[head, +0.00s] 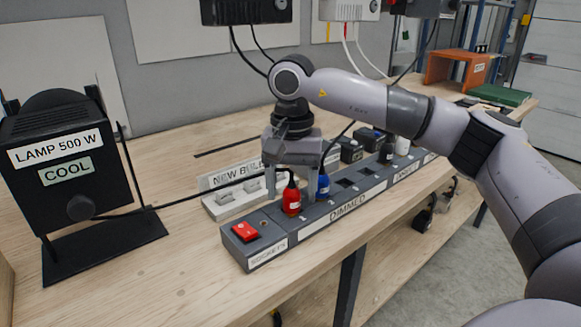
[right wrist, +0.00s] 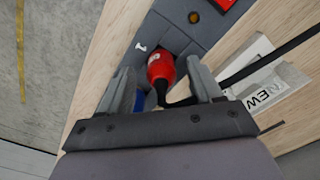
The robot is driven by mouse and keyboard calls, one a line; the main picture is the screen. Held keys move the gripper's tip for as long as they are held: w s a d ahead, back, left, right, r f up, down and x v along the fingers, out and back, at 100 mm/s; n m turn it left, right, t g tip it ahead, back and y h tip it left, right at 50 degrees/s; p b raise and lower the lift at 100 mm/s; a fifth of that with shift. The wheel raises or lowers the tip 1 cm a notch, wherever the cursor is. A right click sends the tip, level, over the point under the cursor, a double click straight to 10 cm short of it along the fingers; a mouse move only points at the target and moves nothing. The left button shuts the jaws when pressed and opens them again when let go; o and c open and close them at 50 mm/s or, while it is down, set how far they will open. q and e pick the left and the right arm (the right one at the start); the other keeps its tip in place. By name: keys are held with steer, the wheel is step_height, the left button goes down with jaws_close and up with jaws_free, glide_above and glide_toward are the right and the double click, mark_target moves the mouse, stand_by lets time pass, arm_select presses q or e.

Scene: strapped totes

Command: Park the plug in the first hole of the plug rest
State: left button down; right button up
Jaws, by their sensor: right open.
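My right gripper (head: 290,188) points down over the strip, open, with one finger on either side of the red plug. In the right wrist view (right wrist: 160,72) gaps show between the fingers and the plug. A blue plug (head: 323,187) stands just beyond, partly hidden by the gripper. I cannot tell which part is the plug rest. My left gripper is out of view.
A black lamp box (head: 68,165) marked COOL stands at left, its cord crossing the bench. A red switch (head: 245,231) is on the strip's near end. A NEW BULBS holder (head: 222,203) lies behind. Black plugs (head: 386,152) stand farther along. Bare wood (head: 170,272) is in front.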

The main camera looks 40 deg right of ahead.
steer(key=shift+f, duration=1.1)
jaws_close()
steer(key=shift+r+p, duration=2)
steer(key=shift+r, duration=0.55)
steer(key=shift+f, duration=0.1)
